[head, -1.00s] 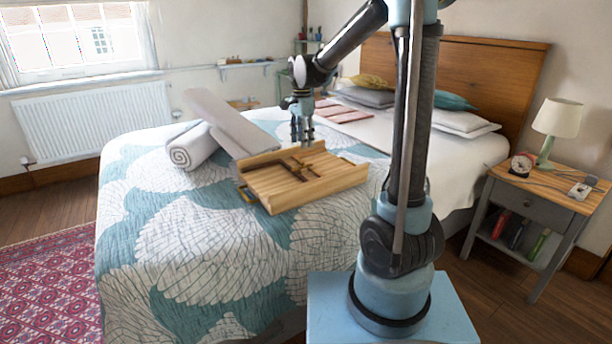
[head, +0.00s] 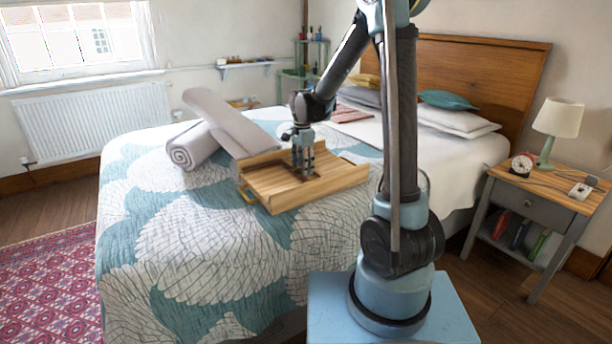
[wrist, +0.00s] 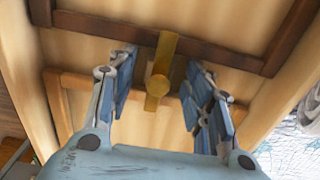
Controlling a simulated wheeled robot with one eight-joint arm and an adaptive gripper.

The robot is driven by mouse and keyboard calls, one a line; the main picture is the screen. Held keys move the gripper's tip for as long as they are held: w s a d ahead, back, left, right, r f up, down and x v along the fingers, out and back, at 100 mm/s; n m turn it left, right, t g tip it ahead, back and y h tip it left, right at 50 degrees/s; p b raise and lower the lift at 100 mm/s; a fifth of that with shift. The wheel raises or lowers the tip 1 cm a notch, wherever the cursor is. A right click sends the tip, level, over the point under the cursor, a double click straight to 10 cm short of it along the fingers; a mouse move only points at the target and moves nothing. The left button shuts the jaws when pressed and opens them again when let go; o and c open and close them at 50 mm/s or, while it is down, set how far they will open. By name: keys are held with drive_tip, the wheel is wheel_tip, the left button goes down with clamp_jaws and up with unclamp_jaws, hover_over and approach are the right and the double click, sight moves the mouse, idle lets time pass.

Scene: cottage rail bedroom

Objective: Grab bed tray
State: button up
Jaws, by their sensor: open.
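The bed tray (head: 318,187) is a light wooden tray with raised sides and brass-coloured side handles. It lies on the patterned quilt. In the wrist view its underside or inner face (wrist: 215,18) fills the picture, with darker wooden bars and a brass strip with a round knob (wrist: 158,84). My gripper (head: 304,176) points down over the middle of the tray, its fingertips at or close to the surface. In the wrist view my gripper (wrist: 165,92) is open, its fingers on either side of the brass strip. I cannot tell whether they touch it.
A rolled white towel (head: 192,147) and a long pale padded piece (head: 228,122) lie beside the tray's left end. Pillows (head: 455,121) are at the headboard. The nightstand (head: 535,190) with a lamp (head: 556,122) stands right. The quilt's front (head: 205,240) is clear.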

drive_tip(key=shift+f, duration=0.25)
clamp_jaws()
drive_tip(key=shift+r, duration=0.1)
